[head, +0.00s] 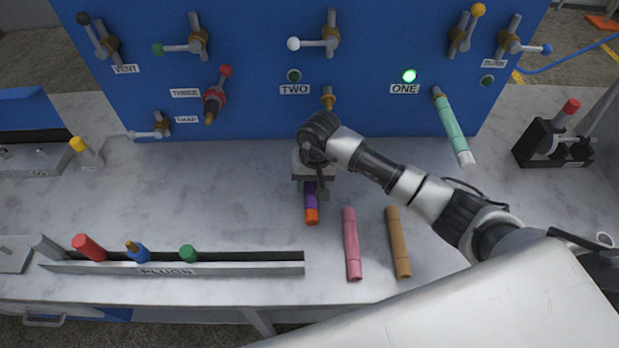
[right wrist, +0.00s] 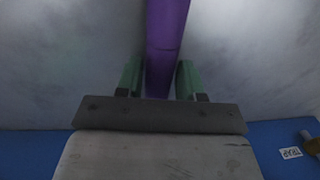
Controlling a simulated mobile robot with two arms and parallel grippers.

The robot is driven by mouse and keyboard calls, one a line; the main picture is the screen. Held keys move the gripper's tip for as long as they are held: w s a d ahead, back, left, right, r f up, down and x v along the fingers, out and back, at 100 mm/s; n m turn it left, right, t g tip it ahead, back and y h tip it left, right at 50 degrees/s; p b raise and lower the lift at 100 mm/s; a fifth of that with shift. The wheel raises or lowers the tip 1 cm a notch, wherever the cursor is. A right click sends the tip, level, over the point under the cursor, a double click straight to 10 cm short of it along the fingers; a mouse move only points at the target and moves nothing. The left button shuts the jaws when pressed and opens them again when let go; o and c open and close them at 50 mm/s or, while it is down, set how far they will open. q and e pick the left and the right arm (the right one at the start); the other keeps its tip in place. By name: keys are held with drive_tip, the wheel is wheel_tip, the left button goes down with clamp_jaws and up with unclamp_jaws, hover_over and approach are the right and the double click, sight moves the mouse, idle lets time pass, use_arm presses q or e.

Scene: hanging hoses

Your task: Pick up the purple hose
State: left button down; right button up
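The purple hose (head: 310,199) lies on the worktop in front of the blue panel, with its orange end (head: 311,215) toward me. My right gripper (head: 311,184) is over its far part and hides it there. In the right wrist view the purple hose (right wrist: 164,48) runs between the two green fingertips (right wrist: 159,80). A narrow gap shows on each side, so the right gripper looks open around the hose. My left gripper is not in view.
A pink hose (head: 351,245) and a tan hose (head: 398,242) lie to the right. A plug tray (head: 180,268) stands front left. A green hose (head: 450,122) hangs from port ONE on the blue panel (head: 360,100). A valve stand (head: 555,142) is at right.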

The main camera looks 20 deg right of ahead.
drive_tip(key=shift+f, duration=0.25)
drive_tip(key=c, duration=0.6)
drive_tip(key=shift+r, duration=0.1)
